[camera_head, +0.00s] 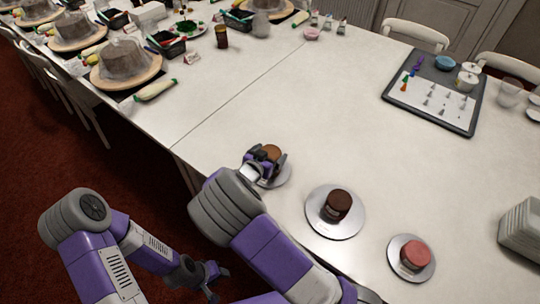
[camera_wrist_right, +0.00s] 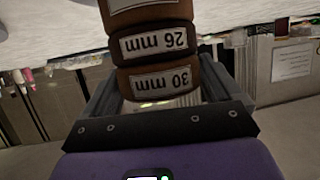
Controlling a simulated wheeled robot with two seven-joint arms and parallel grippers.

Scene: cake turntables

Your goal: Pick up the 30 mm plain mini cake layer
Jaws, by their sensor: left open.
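In the right wrist view the picture is upside down, and the brown 30 mm plain mini cake layer (camera_wrist_right: 160,80) shows its label between my right gripper's fingers (camera_wrist_right: 160,95). The layer marked 26 mm (camera_wrist_right: 153,43) adjoins it on the table side, with another brown layer beyond. In the head view my right gripper (camera_head: 267,161) is around the brown layer (camera_head: 271,151) over a silver round plate (camera_head: 283,177). The fingers are close to its sides; contact is unclear. My left gripper (camera_head: 203,272) is open and empty, low in front of the table edge.
A dark brown cake (camera_head: 338,204) and a pink cake (camera_head: 414,254) stand on silver plates to the right. A grey tray (camera_head: 455,124) with small nozzles lies at the back right. The table behind my right gripper is clear.

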